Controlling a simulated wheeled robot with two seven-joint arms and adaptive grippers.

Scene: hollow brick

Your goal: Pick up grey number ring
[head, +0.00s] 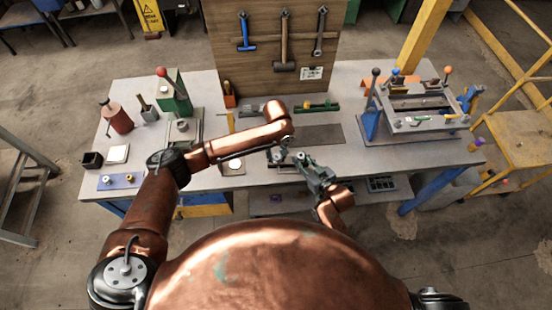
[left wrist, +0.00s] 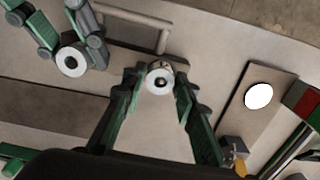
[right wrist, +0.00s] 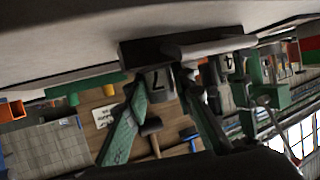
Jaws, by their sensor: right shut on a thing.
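A grey ring marked 7 (right wrist: 158,84) sits between the fingers of my right gripper (head: 300,158), which is shut on it. In the left wrist view this ring (left wrist: 72,60) shows end-on, pale with a dark hole, at upper left. A second grey ring, marked 4 (right wrist: 230,64), stands beside it. That second ring (left wrist: 160,79) lies between the fingertips of my left gripper (head: 279,156), which looks open around it with narrow gaps. Both rings are at a dark holder (right wrist: 188,48). My arms partly hide this spot in the head view.
A tool board (head: 262,60) with hammers stands at the back of the workbench (head: 345,78). A clamp fixture (head: 415,122) is at right. A red canister (head: 116,118) and green press (head: 173,95) are at left. A plate with a white disc (left wrist: 259,96) lies close to my left gripper.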

